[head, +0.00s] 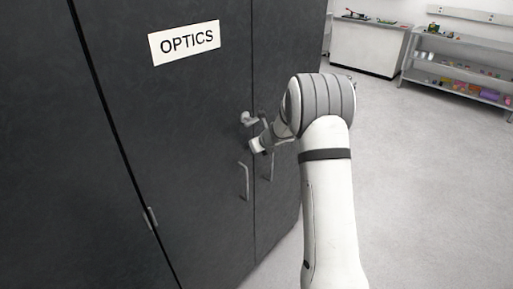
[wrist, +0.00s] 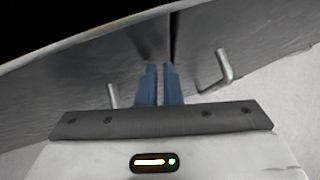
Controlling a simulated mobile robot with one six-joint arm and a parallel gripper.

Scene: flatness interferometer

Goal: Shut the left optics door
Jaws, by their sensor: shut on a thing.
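The left optics door (head: 175,120) is a dark panel with a white OPTICS sign (head: 184,43). It stands flush or nearly flush with the dark right door (head: 283,50); a narrow dark seam divides them in the wrist view. Each door has a grey bar handle: the left one (head: 244,181) and the right one (head: 269,166). In the wrist view the left handle (wrist: 113,95) and right handle (wrist: 223,70) lie on either side of my gripper (wrist: 159,67). Its blue fingers are close together at the door fronts near the seam. What they hold is hidden.
A hinge (head: 150,217) shows at the left door's outer side. A white bench (head: 366,50) and grey shelves (head: 460,75) with small items stand at the back right. The grey floor (head: 430,180) to the right is clear.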

